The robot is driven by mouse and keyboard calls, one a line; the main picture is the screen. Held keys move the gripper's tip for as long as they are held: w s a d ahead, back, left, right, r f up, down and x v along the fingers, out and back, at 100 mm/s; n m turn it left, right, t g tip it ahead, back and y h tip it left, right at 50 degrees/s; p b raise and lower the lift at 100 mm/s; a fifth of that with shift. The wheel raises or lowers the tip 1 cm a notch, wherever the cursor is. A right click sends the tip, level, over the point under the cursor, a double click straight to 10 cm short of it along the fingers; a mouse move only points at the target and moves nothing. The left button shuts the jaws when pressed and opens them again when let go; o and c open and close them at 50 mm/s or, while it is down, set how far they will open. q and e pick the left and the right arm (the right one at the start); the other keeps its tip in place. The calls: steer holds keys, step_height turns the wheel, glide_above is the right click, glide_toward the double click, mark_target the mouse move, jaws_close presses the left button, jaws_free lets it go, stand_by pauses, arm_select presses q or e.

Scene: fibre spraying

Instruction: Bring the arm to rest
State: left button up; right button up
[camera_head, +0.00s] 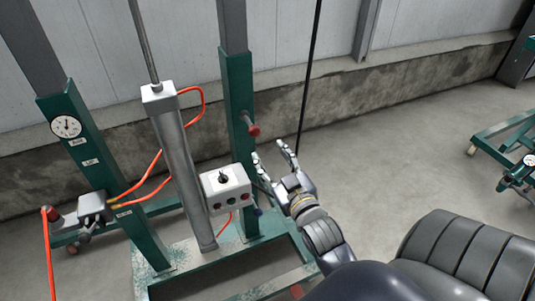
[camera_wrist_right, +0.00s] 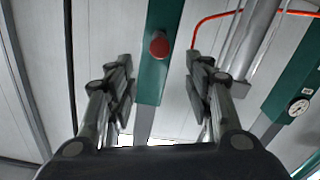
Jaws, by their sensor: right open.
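My right arm comes in from the bottom right of the head view. Its gripper (camera_head: 272,158) is open and empty, with the fingers spread. It is just right of a white control box (camera_head: 226,187) with a black switch and buttons, and I cannot tell whether they touch. In the right wrist view the two fingers of the gripper (camera_wrist_right: 158,85) stand apart. A green post (camera_wrist_right: 152,75) with a red knob (camera_wrist_right: 159,44) shows between and beyond them. My left gripper is in neither view.
A green frame with posts (camera_head: 238,100), a grey cylinder (camera_head: 181,165) and orange hoses stands at the left. A round gauge (camera_head: 66,126) is on its left post. Another green frame (camera_head: 510,135) is at the far right. The floor (camera_head: 400,140) between them is clear.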

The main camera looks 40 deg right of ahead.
steer(key=s+a+f+g+y, duration=0.1)
steer(key=s+a+f+g, duration=0.15)
steer(key=f, duration=1.05)
steer(key=s+a+f+n+g+y, duration=0.1)
steer(key=s+a+f+g+y, duration=0.15)
steer(key=f, duration=0.95)
steer(key=s+a+f+g+y, duration=0.1)
steer(key=s+a+f+g, duration=0.2)
steer(key=f, duration=1)
steer(key=s+a+f+g+p, duration=0.1)
steer(key=s+a+f+g, duration=0.3)
steer(key=s+f, duration=0.85)
steer(key=s+f+g, duration=0.2)
steer(key=s+f, duration=0.2)
steer(key=s, duration=0.5)
steer(key=s+d+f+n+g, duration=0.1)
steer(key=s+f, duration=0.3)
steer(key=s, duration=0.5)
steer(key=shift+s+g, duration=0.25)
steer(key=shift+g, duration=0.45)
steer(key=shift+d+f, duration=0.1)
